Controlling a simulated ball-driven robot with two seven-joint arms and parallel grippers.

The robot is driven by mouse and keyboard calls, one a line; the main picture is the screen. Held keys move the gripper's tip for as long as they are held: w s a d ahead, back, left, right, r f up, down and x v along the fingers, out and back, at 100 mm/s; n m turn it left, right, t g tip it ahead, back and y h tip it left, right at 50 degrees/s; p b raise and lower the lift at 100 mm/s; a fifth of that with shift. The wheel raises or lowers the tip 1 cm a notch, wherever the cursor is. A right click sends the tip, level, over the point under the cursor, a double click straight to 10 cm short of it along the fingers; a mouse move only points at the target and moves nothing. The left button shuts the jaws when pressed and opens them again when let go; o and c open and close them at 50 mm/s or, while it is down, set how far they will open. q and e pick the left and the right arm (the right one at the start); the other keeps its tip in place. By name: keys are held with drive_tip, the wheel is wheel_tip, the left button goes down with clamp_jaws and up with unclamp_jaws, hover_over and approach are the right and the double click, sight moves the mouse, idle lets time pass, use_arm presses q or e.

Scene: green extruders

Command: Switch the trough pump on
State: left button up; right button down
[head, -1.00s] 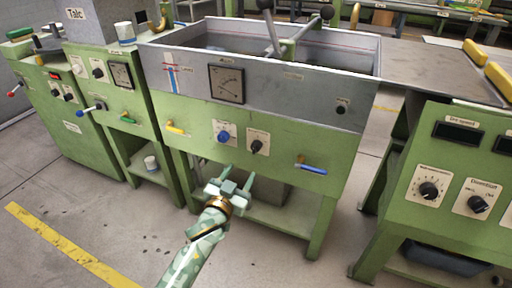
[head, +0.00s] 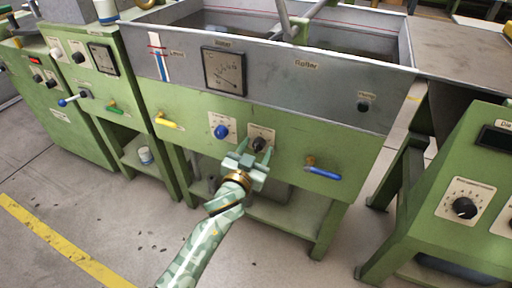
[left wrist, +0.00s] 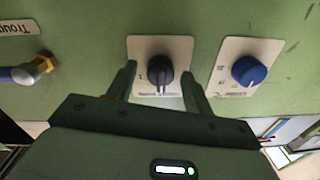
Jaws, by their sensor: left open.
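A black rotary knob (head: 259,143) sits on a pale plate on the front of the green trough cabinet (head: 290,150). In the left wrist view the black knob (left wrist: 160,72) shows a pale line pointing down the picture, with a "1" to its left. The small print on its plate is too blurred to read. My left gripper (head: 256,150) is open, its fingertips on either side of the black knob in the picture. The left wrist view shows the same fingers (left wrist: 159,72) flanking it; contact cannot be told. My right gripper is not in view.
A blue knob (head: 221,131) on its own plate is close beside the black knob. A blue-handled valve (head: 323,172) is to the right, a yellow-handled one (head: 168,123) to the left. A dial gauge (head: 224,72) is above. Another green machine (head: 440,185) stands at right.

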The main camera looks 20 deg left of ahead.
use_arm(q)
drive_tip(key=c, duration=1)
drive_tip(key=shift+o, duration=0.2)
